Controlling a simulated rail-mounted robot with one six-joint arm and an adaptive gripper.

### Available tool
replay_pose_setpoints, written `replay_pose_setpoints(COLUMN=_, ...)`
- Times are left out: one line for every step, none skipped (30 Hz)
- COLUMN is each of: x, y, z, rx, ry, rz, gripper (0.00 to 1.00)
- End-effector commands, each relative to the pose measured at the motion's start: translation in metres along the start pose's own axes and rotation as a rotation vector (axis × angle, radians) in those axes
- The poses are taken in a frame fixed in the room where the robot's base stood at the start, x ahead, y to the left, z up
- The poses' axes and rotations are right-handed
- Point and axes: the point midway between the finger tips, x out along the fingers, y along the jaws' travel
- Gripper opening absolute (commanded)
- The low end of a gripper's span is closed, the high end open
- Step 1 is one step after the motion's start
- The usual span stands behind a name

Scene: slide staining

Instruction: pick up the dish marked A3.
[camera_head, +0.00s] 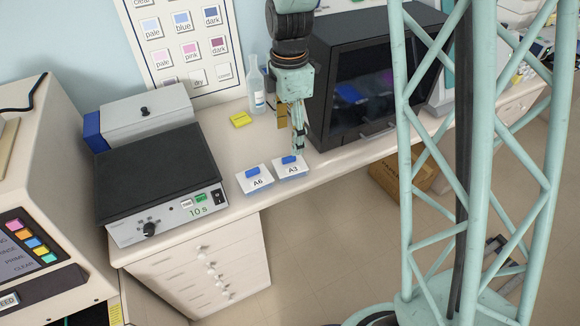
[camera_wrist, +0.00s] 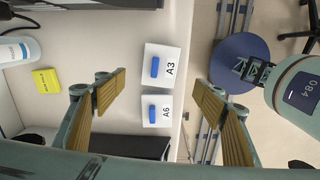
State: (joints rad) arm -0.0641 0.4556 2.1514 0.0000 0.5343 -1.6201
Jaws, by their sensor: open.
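The dish marked A3 (camera_head: 291,168) has a white labelled face with a blue handle and sits near the front edge of the bench. In the wrist view the A3 dish (camera_wrist: 161,66) lies between and beyond my open fingers. A second dish, marked A6 (camera_head: 256,180), sits just left of it in the head view; it also shows in the wrist view (camera_wrist: 156,111). My gripper (camera_head: 298,142) points down just above and behind the A3 dish. In the wrist view my gripper (camera_wrist: 160,92) is open and empty, apart from both dishes.
A hot plate (camera_head: 158,180) reading 10 s stands to the left. A dark cabinet (camera_head: 370,75) with a glass front stands close on the right. A yellow block (camera_head: 241,119) and a bottle (camera_head: 257,90) are behind. The bench drops off just in front of the dishes.

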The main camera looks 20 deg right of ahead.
Motion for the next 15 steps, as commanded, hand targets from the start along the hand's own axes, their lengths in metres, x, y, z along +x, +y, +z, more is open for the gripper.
replay_pose_setpoints(x=0.0, y=0.0, z=0.0, rx=0.0, ry=0.0, rz=0.0, gripper=0.64)
replay_pose_setpoints(x=0.0, y=0.0, z=0.0, rx=0.0, ry=0.0, rz=0.0, gripper=0.64)
replay_pose_setpoints(x=0.0, y=0.0, z=0.0, rx=0.0, ry=0.0, rz=0.0, gripper=0.64)
replay_pose_setpoints(x=0.0, y=0.0, z=0.0, rx=0.0, ry=0.0, rz=0.0, gripper=0.64)
replay_pose_setpoints(x=0.0, y=0.0, z=0.0, rx=0.001, ry=0.0, rz=0.0, gripper=0.64)
replay_pose_setpoints(x=0.0, y=0.0, z=0.0, rx=0.001, ry=0.0, rz=0.0, gripper=0.64)
replay_pose_setpoints(x=0.0, y=0.0, z=0.0, rx=0.001, ry=0.0, rz=0.0, gripper=0.64)
replay_pose_setpoints(x=0.0, y=0.0, z=0.0, rx=0.001, ry=0.0, rz=0.0, gripper=0.64)
replay_pose_setpoints(x=0.001, y=0.0, z=0.0, rx=0.001, ry=0.0, rz=0.0, gripper=0.64)
replay_pose_setpoints(x=0.002, y=0.0, z=0.0, rx=0.001, ry=0.0, rz=-0.001, gripper=0.64)
replay_pose_setpoints(x=0.003, y=0.0, z=0.0, rx=0.001, ry=0.0, rz=-0.001, gripper=0.64)
replay_pose_setpoints(x=0.004, y=0.0, z=0.0, rx=0.001, ry=0.0, rz=-0.001, gripper=0.64)
replay_pose_setpoints(x=0.006, y=-0.001, z=0.0, rx=0.001, ry=0.0, rz=-0.001, gripper=0.64)
replay_pose_setpoints(x=0.008, y=-0.001, z=0.0, rx=0.001, ry=0.0, rz=-0.002, gripper=0.64)
replay_pose_setpoints(x=0.011, y=-0.001, z=0.0, rx=0.001, ry=0.0, rz=-0.003, gripper=0.64)
